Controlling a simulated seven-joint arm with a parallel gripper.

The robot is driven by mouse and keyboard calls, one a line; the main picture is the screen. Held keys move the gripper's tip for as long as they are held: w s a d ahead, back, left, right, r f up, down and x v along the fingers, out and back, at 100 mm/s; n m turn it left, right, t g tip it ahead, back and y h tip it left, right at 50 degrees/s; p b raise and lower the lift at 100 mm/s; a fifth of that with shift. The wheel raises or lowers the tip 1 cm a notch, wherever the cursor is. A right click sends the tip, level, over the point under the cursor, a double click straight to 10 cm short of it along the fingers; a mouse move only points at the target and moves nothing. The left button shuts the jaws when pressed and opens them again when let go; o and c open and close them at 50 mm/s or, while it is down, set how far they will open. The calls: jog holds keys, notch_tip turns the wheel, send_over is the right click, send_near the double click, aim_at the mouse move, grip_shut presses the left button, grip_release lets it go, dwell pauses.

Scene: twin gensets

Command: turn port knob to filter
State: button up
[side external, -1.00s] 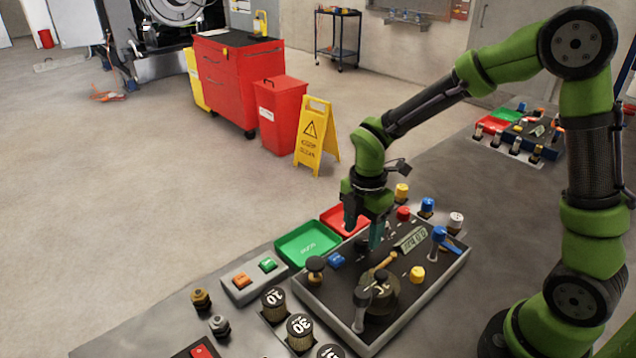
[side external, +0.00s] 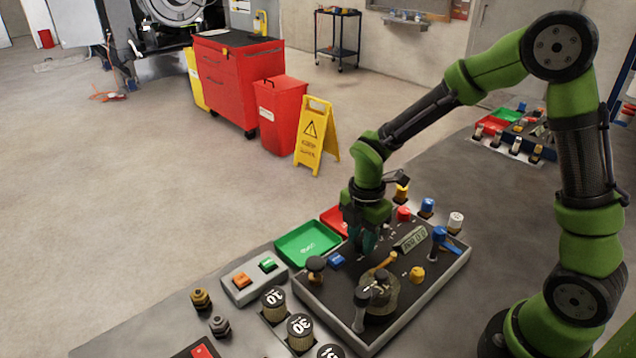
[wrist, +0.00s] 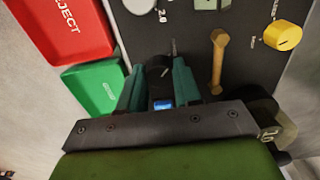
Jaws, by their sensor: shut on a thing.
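A small dark knob (wrist: 160,70) with a pale mark on top sits on the black panel in the wrist view. My gripper (wrist: 160,88) has its two teal fingers on either side of this knob, shut on it. In the side view my gripper (side external: 364,243) points down at the near panel (side external: 430,290), and its fingers hide the knob. Small lettering lies beside the knob, too small to read, so I cannot tell the knob's setting or confirm its name.
A blue button (side external: 336,259) is close to the fingers. A tan lever (wrist: 218,60) and a yellow knob (wrist: 283,35) stand to the right in the wrist view. Green (side external: 308,243) and red (wrist: 65,28) trays border the panel. A second panel (side external: 520,130) stands farther back.

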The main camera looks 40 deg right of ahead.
aim_at(361, 240)
jog(key=shift+m, duration=0.3)
jog(key=m, duration=0.3)
jog(key=shift+m, duration=0.3)
jog(key=m, duration=0.4)
jog(key=shift+m, duration=0.3)
jog(key=m, duration=0.4)
jog(key=shift+m, duration=2.5)
jog(key=shift+r, duration=0.1)
jog(key=o, duration=1)
jog(key=shift+o, duration=0.2)
notch_tip(361, 240, up, 17)
